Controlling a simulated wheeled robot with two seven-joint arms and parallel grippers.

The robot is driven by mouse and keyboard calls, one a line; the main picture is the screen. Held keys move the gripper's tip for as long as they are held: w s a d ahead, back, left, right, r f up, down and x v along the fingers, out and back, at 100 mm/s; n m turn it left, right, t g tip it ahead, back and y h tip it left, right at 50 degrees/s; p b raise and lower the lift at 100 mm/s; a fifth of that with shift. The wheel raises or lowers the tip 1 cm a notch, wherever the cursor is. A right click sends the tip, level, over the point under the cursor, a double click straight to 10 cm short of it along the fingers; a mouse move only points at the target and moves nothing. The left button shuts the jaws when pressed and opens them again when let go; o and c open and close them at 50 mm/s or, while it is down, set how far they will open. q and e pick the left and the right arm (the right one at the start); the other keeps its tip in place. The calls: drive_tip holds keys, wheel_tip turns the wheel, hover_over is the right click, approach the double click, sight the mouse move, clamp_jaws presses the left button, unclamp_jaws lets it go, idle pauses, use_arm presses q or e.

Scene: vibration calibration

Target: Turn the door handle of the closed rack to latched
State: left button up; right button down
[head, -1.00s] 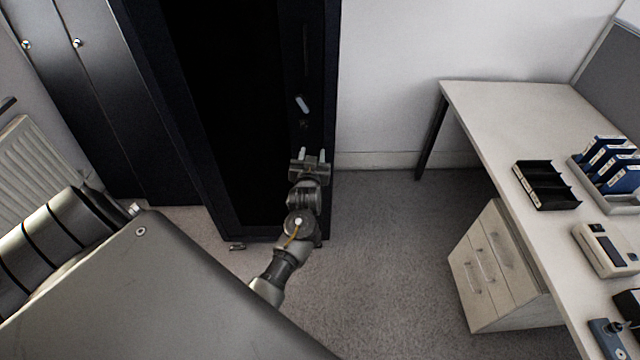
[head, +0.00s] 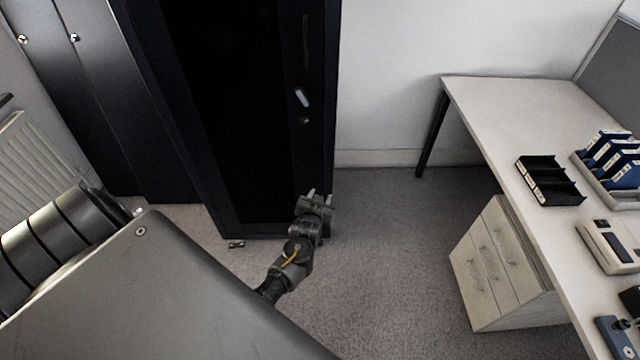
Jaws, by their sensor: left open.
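The black rack (head: 245,120) stands in the middle with its door closed against the frame. Its door handle (head: 301,97) is a small light grey lever on the right side of the door, tilted from upper left to lower right. A small dark round lock sits just below it. My left gripper (head: 320,192) is open and empty, below and slightly right of the handle, clearly apart from it. Its two fingers point up in the picture, in front of the rack's lower right edge. My right gripper is not in view.
A desk (head: 520,120) stands at right with a black tray (head: 549,181), blue binders (head: 612,155) and a grey device (head: 609,244). A drawer unit (head: 502,265) stands under it. Black cabinets (head: 90,90) and a radiator (head: 40,160) are at left. Carpet between rack and desk is clear.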

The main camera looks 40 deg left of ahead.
use_arm(q)
drive_tip(key=shift+f, duration=0.1)
drive_tip(key=n+t+y+b, duration=0.2)
drive_tip(key=n+y, duration=0.3)
drive_tip(key=n, duration=0.5)
approach(303, 98)
drive_tip(key=p+x, duration=0.1)
drive_tip(key=x, duration=0.8)
drive_tip(key=shift+w+a+f+p, duration=0.15)
drive_tip(key=shift+w+a+p, duration=0.05)
drive_tip(key=shift+a+p, duration=0.1)
drive_tip(key=shift+d, duration=0.15)
clamp_jaws()
